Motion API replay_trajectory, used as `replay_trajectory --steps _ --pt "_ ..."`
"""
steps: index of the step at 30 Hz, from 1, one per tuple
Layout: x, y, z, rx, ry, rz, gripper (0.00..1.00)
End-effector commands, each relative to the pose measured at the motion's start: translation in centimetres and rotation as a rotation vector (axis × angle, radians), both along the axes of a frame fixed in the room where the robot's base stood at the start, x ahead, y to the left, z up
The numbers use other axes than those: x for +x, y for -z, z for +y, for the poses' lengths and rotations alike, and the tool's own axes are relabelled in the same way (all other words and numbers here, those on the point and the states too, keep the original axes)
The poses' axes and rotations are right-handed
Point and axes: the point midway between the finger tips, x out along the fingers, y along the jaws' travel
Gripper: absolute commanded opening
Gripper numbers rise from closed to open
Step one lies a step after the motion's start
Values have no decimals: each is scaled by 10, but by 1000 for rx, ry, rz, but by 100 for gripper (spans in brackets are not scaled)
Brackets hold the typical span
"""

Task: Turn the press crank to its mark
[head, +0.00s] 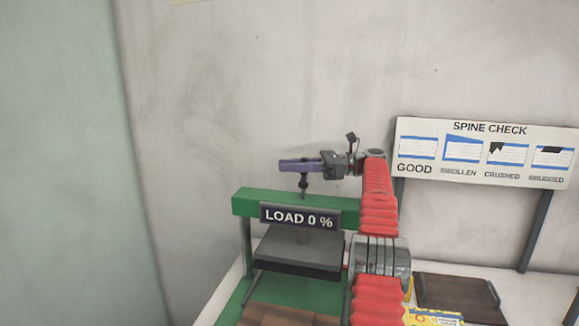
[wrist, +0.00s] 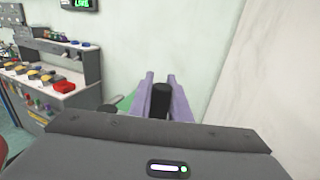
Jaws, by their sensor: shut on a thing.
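The press (head: 245,202) has a green frame and a dark platen (head: 290,255) below it. A sign on its front reads "LOAD 0 %" (head: 299,217). My gripper (head: 292,165) is above the top beam, with its purple fingers level. In the wrist view, the fingers stand on both sides of a black upright crank handle (wrist: 161,100), and my gripper is shut on it. A dark spindle (head: 303,186) shows under the fingers in the head view. Most of the crank is hidden, and I cannot make out its mark.
A "SPINE CHECK" board (head: 485,152) stands on posts at the right. A brown block (head: 455,300) and a yellow printed item (head: 434,316) lie on the bench near my arm. A workbench with coloured parts (wrist: 40,85) is at the left in the wrist view. The wall is close behind.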

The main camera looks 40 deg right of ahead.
Motion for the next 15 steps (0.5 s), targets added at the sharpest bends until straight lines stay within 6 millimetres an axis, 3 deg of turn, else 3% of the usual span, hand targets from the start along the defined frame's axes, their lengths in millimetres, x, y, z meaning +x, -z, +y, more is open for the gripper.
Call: replay_trajectory --steps 9,10,15 --pt "-6 -1 -7 -3 14 0 0" --pt "-6 -1 -7 -3 15 0 19" --pt "-7 -1 -9 -2 17 0 31"
